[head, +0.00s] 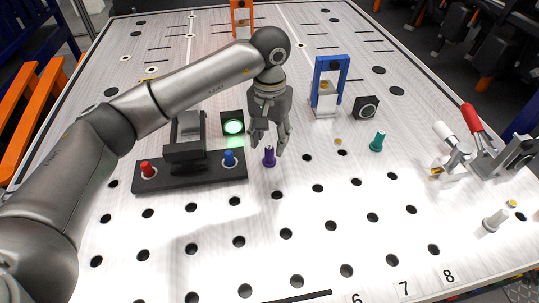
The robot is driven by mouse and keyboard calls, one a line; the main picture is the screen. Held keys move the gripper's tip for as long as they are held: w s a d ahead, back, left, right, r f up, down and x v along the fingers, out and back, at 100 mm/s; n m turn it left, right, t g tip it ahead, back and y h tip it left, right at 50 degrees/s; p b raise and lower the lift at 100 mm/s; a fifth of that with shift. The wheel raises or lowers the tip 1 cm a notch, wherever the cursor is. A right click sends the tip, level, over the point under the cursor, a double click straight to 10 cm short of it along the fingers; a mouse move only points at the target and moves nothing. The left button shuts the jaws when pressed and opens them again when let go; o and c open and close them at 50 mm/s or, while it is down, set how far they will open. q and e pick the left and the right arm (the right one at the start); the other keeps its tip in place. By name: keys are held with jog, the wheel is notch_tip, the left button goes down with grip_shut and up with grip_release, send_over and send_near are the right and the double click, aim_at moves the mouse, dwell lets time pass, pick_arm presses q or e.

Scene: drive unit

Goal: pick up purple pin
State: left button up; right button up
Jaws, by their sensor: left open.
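The purple pin (269,157) stands upright on the light perforated table (330,230), just right of a black fixture block. My left gripper (268,146) points down from above, with its open fingers at the pin's upper part. The fingers look to be on both sides of the pin; whether they touch it I cannot tell. My right gripper is not in view.
The black fixture (190,183) left of the pin holds a red pin (147,169) and a blue pin (229,158). A green-lit block (233,126), a blue frame (330,85), a teal pin (377,142) and a red-handled clamp (472,117) stand around.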

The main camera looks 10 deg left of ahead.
aim_at(269, 147)
pick_arm(q)
notch_tip(269, 147, down, 4)
jog(key=shift+a+r+p, duration=0.1)
jog(key=shift+p, duration=1.15)
jog(key=shift+w+f, duration=0.1)
jog(key=shift+f, duration=0.35)
grip_shut()
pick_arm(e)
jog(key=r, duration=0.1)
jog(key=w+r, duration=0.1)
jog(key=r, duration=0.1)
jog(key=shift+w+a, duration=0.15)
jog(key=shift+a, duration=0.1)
